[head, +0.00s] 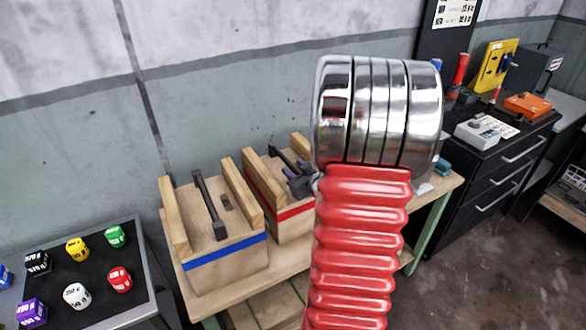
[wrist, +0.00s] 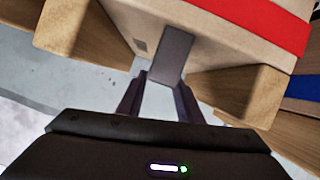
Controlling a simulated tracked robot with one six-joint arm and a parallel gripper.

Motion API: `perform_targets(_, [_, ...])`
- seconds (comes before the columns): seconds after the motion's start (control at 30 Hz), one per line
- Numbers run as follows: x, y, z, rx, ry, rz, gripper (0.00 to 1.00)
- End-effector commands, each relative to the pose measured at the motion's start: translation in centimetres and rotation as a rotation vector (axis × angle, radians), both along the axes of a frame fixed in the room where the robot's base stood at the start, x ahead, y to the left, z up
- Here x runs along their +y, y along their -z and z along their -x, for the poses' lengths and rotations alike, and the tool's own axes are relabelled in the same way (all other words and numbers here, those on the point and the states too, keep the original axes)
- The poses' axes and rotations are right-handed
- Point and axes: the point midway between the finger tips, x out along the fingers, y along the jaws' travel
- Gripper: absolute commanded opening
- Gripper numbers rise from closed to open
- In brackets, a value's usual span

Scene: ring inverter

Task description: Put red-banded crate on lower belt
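The red-banded crate (head: 285,210) is a pale wooden box with a red stripe, wooden side rails and a dark handle. It stands on a wooden bench top, partly hidden behind my arm in the head view. In the wrist view the crate (wrist: 225,25) fills the upper middle, with its dark grey handle (wrist: 172,55) pointing toward my gripper. My gripper (wrist: 163,80) is open, its two dark fingers apart at either side of the handle's near end. A firm hold does not show. In the head view my gripper (head: 300,185) is at the crate's top.
A similar blue-banded crate (head: 225,265) stands beside it on the left. Below the bench top is a lower wooden surface (head: 270,308); whether it is the lower belt is unclear. A tray (head: 95,300) of coloured dice is at left. A dark tool cabinet (head: 500,165) is at right.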

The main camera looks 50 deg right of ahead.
Motion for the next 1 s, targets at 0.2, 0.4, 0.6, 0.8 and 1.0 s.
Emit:
perform_targets(0.2, [1.0, -1.1, 2.5, -0.001, 0.001, 0.002, 0.33])
perform_targets(0.4, [1.9, -2.1, 4.7, -0.001, 0.002, 0.002, 0.33])
perform_targets(0.6, [2.8, -3.0, 6.7, 0.000, 0.002, 0.002, 0.33])
perform_targets(0.8, [3.4, -3.5, 8.1, 0.000, 0.001, 0.001, 0.33])
perform_targets(1.0, [3.6, -3.7, 8.5, 0.000, 0.000, 0.000, 0.33])
